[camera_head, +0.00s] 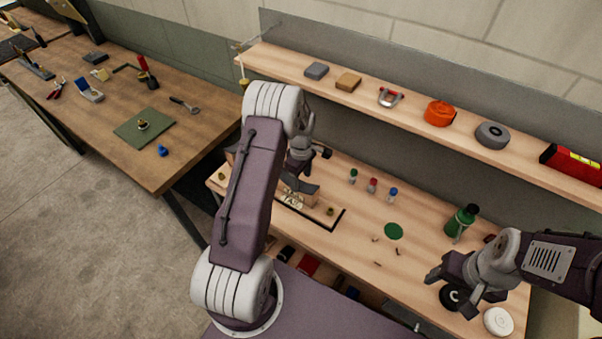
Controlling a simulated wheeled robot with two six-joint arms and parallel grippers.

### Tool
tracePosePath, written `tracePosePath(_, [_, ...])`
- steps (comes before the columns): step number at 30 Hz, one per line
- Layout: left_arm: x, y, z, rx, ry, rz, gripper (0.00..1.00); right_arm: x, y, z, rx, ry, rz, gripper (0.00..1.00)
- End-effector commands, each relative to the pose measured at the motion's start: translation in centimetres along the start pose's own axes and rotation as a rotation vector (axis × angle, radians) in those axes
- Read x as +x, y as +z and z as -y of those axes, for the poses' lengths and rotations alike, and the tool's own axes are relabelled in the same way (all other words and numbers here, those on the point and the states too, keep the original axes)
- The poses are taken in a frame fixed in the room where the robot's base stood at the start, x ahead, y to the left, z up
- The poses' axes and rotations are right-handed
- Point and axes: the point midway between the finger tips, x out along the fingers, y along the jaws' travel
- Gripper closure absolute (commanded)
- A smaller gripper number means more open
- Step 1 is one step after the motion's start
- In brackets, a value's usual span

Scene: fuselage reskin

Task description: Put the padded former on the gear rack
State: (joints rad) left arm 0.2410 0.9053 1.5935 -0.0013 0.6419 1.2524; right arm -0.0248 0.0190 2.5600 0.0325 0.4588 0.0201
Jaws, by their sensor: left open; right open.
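I cannot pick out the padded former with certainty. A light wooden piece (312,197) shows beside my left gripper (297,186), mostly hidden behind it, on the workbench (345,240). My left gripper is open, low over the left part of the bench, partly covered by my own arm. My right gripper (452,287) is open above the right front of the bench, close to a black round object (452,297); contact cannot be told. No rack is clearly recognisable; a long wooden shelf (410,109) runs along the back.
The shelf holds a grey block (316,70), tan block (348,82), clamp-like item (390,97), orange pot (439,113), grey roll (492,135) and red level (573,162). A green bottle (462,221), small bottles (372,185) and white disc (498,321) stand on the bench.

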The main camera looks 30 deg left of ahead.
Motion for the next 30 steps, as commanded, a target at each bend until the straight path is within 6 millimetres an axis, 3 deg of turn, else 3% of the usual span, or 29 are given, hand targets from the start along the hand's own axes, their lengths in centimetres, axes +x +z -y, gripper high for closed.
tracePosePath(6, [-3.6, 0.0, -0.1, 0.0, 0.001, 0.0, 0.4, 0.6, 0.1, 0.0, 0.0, 0.0, 0.0, 0.4])
tracePosePath(13, [-4.7, 0.1, 0.1, 0.008, 0.0, 0.0, 0.4, 0.6, 0.1, 0.0, 0.0, 0.0, 0.0, 0.4])
tracePosePath(15, [-5.6, 1.1, 0.7, 0.091, 0.007, -0.001, 0.4, 0.6, 0.1, 0.0, 0.0, 0.0, 0.0, 0.4])
tracePosePath(17, [-7.1, 3.0, 2.1, 0.26, 0.021, -0.005, 0.4, 0.6, 0.1, 0.0, 0.0, 0.0, 0.0, 0.4])
tracePosePath(21, [-10.5, 8.3, 8.4, 0.813, 0.06, -0.025, 0.4, 0.6, 0.1, 0.0, 0.0, 0.0, 0.0, 0.4])
tracePosePath(24, [-11.5, 10.8, 13.0, 1.151, 0.081, -0.047, 0.4, 0.6, 0.1, 0.0, 0.0, 0.0, 0.0, 0.4])
tracePosePath(27, [-11.8, 12.0, 16.2, 1.371, 0.091, -0.063, 0.4, 0.6, 0.1, 0.0, 0.0, 0.0, 0.0, 0.4])
tracePosePath(30, [-11.7, 12.4, 17.4, 1.463, 0.094, -0.07, 0.4, 0.6, 0.1, 0.0, 0.0, 0.0, 0.0, 0.4])
